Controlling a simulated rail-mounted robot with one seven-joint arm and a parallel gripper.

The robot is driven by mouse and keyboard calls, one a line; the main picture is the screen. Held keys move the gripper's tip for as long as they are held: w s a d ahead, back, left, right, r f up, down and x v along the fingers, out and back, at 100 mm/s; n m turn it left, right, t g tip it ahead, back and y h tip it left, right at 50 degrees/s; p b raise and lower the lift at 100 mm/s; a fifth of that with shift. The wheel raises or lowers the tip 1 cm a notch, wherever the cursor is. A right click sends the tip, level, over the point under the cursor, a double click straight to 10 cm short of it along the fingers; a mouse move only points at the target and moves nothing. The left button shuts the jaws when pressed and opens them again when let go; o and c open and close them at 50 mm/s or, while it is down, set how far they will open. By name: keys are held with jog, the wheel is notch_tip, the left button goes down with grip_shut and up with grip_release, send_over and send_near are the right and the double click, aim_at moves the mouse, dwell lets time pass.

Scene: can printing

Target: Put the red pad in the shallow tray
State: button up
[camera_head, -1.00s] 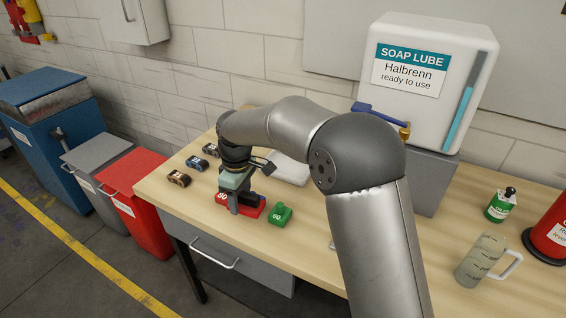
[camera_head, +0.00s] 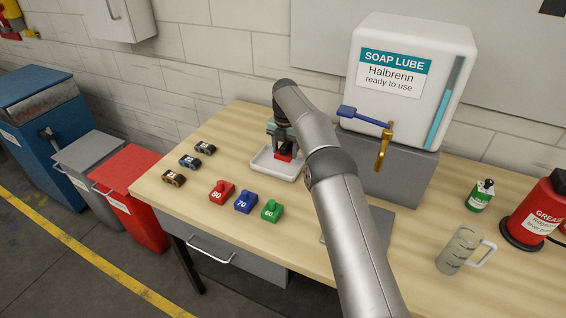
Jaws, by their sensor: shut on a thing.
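A small red piece (camera_head: 284,157), which looks like the red pad, shows below my gripper (camera_head: 282,148). My gripper is shut on it, over the shallow white tray (camera_head: 262,167). The piece is inside the tray's outline in this view, partly hidden by the fingers and arm. I cannot tell whether it touches the tray floor. A red block marked 80 (camera_head: 221,193) stands on the table, apart from my gripper, to the front left of the tray.
A blue block marked 70 (camera_head: 245,202) and a green block marked 60 (camera_head: 271,211) stand beside the red block. Several small dark-and-brown items (camera_head: 189,162) sit at the left. The soap lube tank (camera_head: 415,85) stands behind right on a grey base.

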aim_at(285, 144)
jog(key=shift+f+p, duration=0.55)
jog(key=shift+f, duration=2.35)
jog(key=shift+f, duration=0.15)
jog(key=o, duration=0.8)
notch_tip(285, 144, up, 12)
jog(key=shift+r, duration=0.2)
